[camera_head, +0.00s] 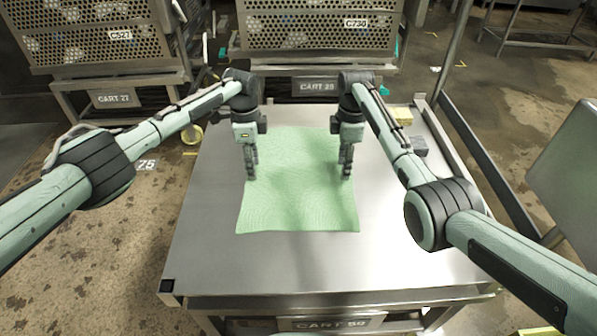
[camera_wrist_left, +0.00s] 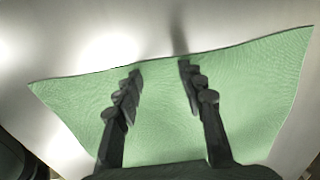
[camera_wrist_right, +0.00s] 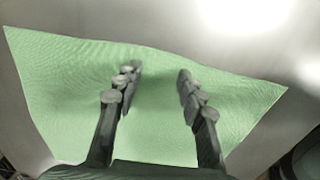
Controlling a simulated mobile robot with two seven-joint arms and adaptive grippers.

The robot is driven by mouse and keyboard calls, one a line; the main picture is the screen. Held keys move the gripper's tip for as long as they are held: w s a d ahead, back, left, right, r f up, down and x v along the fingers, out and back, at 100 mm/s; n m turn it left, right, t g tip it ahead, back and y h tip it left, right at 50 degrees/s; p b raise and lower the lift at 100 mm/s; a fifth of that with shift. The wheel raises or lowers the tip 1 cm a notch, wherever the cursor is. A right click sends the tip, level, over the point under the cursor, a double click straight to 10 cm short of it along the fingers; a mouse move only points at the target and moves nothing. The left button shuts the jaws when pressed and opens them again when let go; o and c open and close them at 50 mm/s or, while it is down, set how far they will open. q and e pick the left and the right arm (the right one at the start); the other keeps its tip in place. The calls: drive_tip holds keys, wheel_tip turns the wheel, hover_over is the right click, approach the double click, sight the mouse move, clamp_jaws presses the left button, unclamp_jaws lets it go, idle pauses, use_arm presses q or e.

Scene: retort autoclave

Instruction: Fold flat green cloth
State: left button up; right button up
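The green cloth (camera_head: 300,205) lies spread out, roughly rectangular, on the steel cart top. My left gripper (camera_head: 251,172) is at the cloth's left edge, fingers pointing down. My right gripper (camera_head: 346,170) is at its right edge, also pointing down. In the left wrist view the cloth (camera_wrist_left: 240,100) spreads beneath the left gripper (camera_wrist_left: 160,80), whose fingers are apart with nothing between them. In the right wrist view the cloth (camera_wrist_right: 70,100) lies beneath the right gripper (camera_wrist_right: 157,78), also open and empty. I cannot tell whether the fingertips touch the cloth.
Perforated crates (camera_head: 318,28) on carts stand behind. A rail (camera_head: 490,170) runs along the right side.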

use_arm(q)
drive_tip(key=shift+f, duration=0.2)
use_arm(e)
drive_tip(key=shift+f, duration=0.2)
use_arm(q)
drive_tip(key=shift+f+b, duration=0.2)
drive_tip(key=shift+b, duration=0.15)
use_arm(e)
drive_tip(key=shift+f, duration=0.2)
use_arm(q)
drive_tip(key=shift+r, duration=0.15)
drive_tip(key=shift+c, duration=0.5)
use_arm(e)
drive_tip(key=shift+r, duration=0.15)
drive_tip(key=shift+c, duration=0.5)
use_arm(q)
clamp_jaws()
use_arm(e)
clamp_jaws()
use_arm(q)
drive_tip(key=shift+s+f, duration=0.1)
drive_tip(key=shift+f, duration=0.1)
drive_tip(key=shift+r+p, duration=0.15)
drive_tip(key=shift+p, duration=0.15)
